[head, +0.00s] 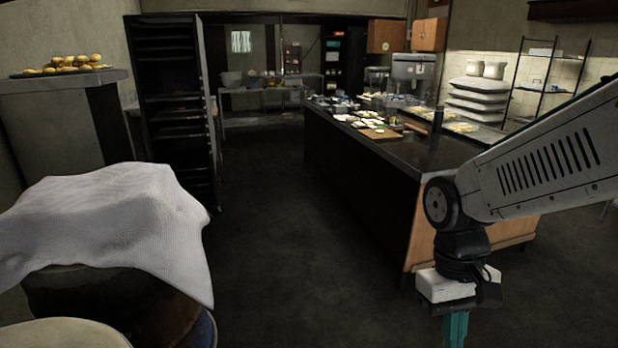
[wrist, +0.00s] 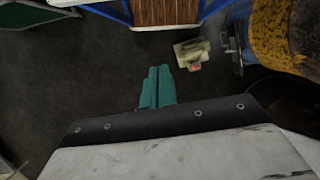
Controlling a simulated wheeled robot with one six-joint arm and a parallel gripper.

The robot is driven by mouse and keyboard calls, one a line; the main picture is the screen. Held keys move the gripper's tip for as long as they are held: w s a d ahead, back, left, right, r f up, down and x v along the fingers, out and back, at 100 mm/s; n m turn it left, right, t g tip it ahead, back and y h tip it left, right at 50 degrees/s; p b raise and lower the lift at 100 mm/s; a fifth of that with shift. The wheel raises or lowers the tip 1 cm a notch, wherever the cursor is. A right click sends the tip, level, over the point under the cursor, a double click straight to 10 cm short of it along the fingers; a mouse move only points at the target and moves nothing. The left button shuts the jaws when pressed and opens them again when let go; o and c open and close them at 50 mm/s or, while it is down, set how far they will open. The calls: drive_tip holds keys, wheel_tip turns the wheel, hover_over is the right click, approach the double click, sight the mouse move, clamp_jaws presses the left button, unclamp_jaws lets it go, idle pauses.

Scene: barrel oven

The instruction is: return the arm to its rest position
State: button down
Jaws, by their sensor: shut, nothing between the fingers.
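My arm reaches in from the right edge of the head view and bends down at its wrist. My gripper (head: 456,330) points down at the lower right of that view, with its teal fingers cut off by the bottom edge. In the wrist view my gripper (wrist: 158,84) shows two teal fingers side by side, shut with nothing between them. It hangs over the dark floor (wrist: 90,75), apart from any object.
A long dark counter (head: 408,160) with trays and food stands behind my arm. A white cloth (head: 110,215) covers something at the left. A black rack (head: 175,110) stands behind it. Open floor (head: 270,240) lies between. A yellow drum-like object (wrist: 285,35) shows in the wrist view.

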drive_tip(key=s+d+r+m+t, duration=0.2)
drive_tip(key=s+d+r+t, duration=0.2)
drive_tip(key=s+r, duration=0.3)
drive_tip(key=shift+s+d+r+t+y, duration=0.15)
drive_tip(key=shift+d+r+t+y, duration=0.2)
drive_tip(key=shift+r, duration=0.95)
